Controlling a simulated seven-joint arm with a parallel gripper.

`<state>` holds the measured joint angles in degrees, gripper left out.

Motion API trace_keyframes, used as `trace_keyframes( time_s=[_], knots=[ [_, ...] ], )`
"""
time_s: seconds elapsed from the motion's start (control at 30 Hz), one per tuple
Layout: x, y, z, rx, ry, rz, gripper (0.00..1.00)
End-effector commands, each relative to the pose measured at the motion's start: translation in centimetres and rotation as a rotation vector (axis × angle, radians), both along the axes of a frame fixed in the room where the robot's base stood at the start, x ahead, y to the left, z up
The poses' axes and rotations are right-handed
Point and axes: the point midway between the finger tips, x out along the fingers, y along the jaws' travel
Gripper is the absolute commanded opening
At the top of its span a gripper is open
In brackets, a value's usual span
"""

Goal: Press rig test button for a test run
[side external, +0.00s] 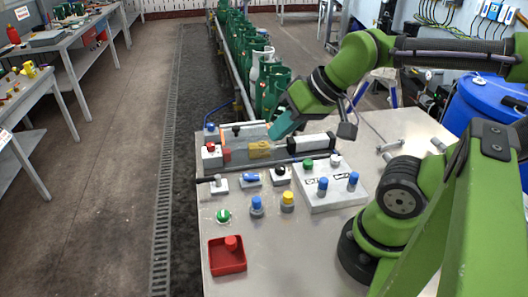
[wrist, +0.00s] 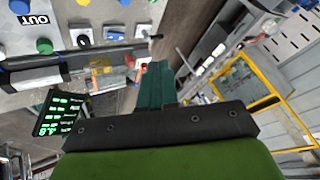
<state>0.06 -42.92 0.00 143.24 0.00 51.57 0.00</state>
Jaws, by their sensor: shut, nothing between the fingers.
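My gripper (side external: 274,133) is shut and empty, its teal fingers pointing down over the back of the grey table, above the rig. In the wrist view the closed fingers (wrist: 156,68) end beside a small red button (wrist: 145,66); I cannot tell whether they touch. The rig has a clear tube with a yellow part (side external: 260,149) and a black and white body (side external: 312,142). Small boxes at its left end carry a red button (side external: 210,147) and a blue button (side external: 211,127). I cannot read which one is the test button.
Several more controls share the table (side external: 285,262): a white panel (side external: 333,199) with green and blue knobs, a yellow knob (side external: 288,197), a green knob (side external: 223,215), and a red box with a button (side external: 229,255). Green cylinders (side external: 273,90) line the conveyor behind.

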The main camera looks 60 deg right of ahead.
Motion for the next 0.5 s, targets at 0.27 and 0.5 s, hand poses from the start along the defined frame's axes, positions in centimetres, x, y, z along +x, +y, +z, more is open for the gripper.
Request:
trace_keyframes(
  time_s=[0.27, 0.5],
  knots=[
    [1.5, -0.3, -3.1, 0.043, 0.156, -0.049, 0.00],
    [4.1, 0.9, -7.3, 0.336, 0.464, -0.365, 0.00]
  ],
)
